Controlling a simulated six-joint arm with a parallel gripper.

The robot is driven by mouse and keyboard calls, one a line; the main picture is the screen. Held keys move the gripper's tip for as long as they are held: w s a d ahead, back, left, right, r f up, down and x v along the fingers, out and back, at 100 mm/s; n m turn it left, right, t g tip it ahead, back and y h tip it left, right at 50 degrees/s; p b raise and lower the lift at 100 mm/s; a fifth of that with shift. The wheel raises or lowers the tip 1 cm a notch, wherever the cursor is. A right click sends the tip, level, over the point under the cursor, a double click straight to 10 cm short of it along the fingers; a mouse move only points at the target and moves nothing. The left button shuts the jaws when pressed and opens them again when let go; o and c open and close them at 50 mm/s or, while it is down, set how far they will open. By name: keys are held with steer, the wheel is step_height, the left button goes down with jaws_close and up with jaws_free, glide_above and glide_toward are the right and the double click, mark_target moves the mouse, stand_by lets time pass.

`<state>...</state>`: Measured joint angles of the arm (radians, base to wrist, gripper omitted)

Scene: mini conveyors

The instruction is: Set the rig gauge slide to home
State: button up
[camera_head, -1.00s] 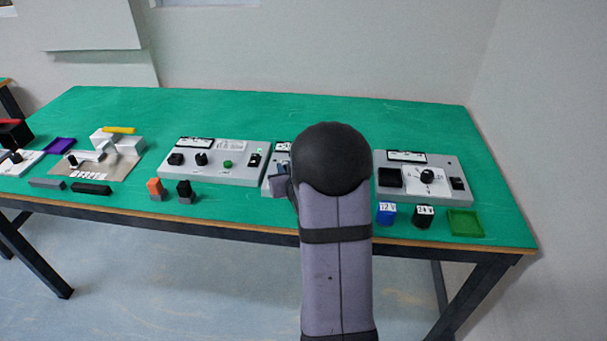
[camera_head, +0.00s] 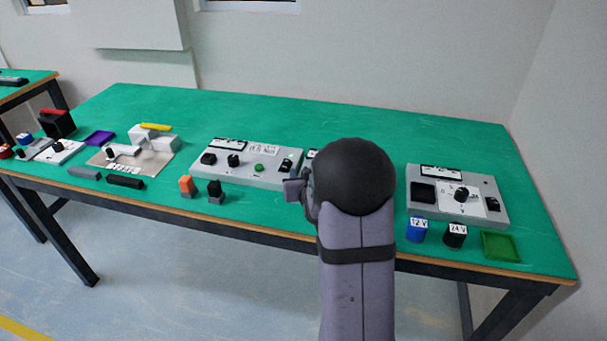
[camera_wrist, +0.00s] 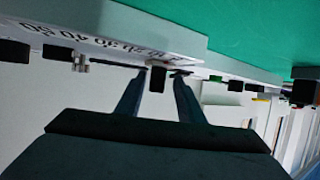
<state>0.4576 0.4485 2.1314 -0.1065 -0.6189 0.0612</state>
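My gripper (camera_wrist: 160,74) shows from behind in the wrist view, its two dark fingers apart. A dark block (camera_wrist: 157,79) appears between the fingertips; I cannot tell whether they touch it. Beside it is a grey panel edge with a printed number scale (camera_wrist: 95,42), seen upside down; this may be the rig gauge, but its slide position cannot be read. In the head view my gripper (camera_head: 298,190) is in front of a grey unit (camera_head: 311,154) that my arm almost wholly hides.
A grey panel with knobs and a green button (camera_head: 247,164) stands to the left. A dial panel (camera_head: 457,196), blue (camera_head: 416,231) and black (camera_head: 455,236) blocks and a green tray (camera_head: 500,246) are to the right. The table's back (camera_head: 300,112) is clear.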

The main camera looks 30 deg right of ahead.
steer(key=shift+v, duration=3.7)
steer(key=shift+w+a+b, duration=0.1)
steer(key=shift+w+b, duration=0.05)
steer(key=shift+b, duration=0.15)
